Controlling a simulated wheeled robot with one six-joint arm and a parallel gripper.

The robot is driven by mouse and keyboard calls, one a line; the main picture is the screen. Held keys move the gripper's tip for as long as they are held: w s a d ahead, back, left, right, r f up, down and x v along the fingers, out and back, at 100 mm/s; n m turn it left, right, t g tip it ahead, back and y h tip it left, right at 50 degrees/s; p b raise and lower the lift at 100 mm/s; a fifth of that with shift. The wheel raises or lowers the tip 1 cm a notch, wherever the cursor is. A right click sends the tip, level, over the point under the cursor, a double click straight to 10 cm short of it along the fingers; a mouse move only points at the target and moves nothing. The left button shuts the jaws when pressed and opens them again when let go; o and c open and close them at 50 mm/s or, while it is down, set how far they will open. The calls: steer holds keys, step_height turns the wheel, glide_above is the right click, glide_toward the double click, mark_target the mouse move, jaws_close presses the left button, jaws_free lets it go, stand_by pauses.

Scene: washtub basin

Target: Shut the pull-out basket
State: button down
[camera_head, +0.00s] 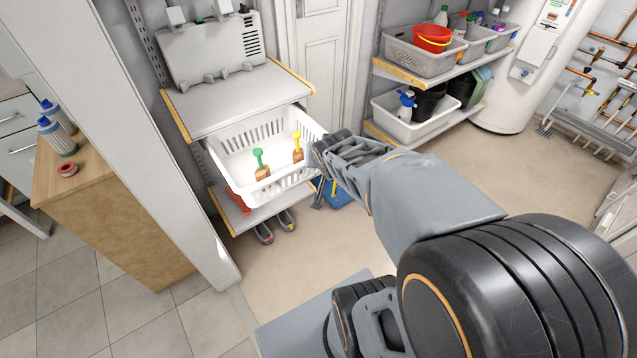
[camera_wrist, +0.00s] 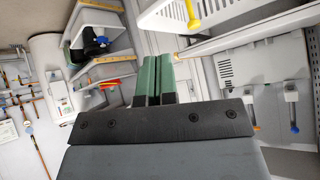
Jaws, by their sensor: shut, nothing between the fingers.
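The white pull-out basket (camera_head: 222,166) is drawn out from under a grey shelf, toward the open floor. It holds a green-handled brush (camera_head: 259,162) and a yellow-handled brush (camera_head: 297,147). My gripper (camera_head: 330,160) is at the basket's right front corner; I cannot tell whether it touches. In the wrist view, my gripper's green fingers (camera_wrist: 156,78) are pressed together with nothing between them. Part of the basket (camera_wrist: 165,18) shows at the top of the wrist view, apart from the fingertips in the picture. The fingertips are hard to make out in the head view.
A grey shelf (camera_head: 222,105) with a case on it is above the basket. Shoes (camera_head: 264,233) sit below it. A white post (camera_head: 165,150) and wooden cabinet (camera_head: 110,215) stand left. Shelves with bins (camera_head: 425,62) are at the back. Floor (camera_head: 300,265) before the basket is clear.

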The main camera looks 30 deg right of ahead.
steer(key=w+d+f+m+t+b, duration=0.25)
steer(key=d+f+b, duration=0.2)
steer(key=f, duration=0.25)
steer(key=w+d+f+m+t+b, duration=0.2)
steer(key=d+f+m+t+b, duration=0.15)
steer(key=f+b, duration=0.2)
steer(key=s+d+f+m+t+y+b, duration=0.1)
steer(key=s+f+m+t+y+b, duration=0.15)
steer(key=f+b, duration=0.25)
steer(key=s+d+f+m+t+y+b, duration=0.2)
steer(key=f+t+y+b, duration=0.1)
steer(key=f+b, duration=0.15)
steer(key=w+a+r+b, duration=0.1)
steer(key=w+b, duration=0.3)
steer(key=w, duration=0.9)
steer(key=shift+w+a, duration=0.4)
steer(key=shift+a, duration=0.1)
steer(key=shift+w+r, duration=0.1)
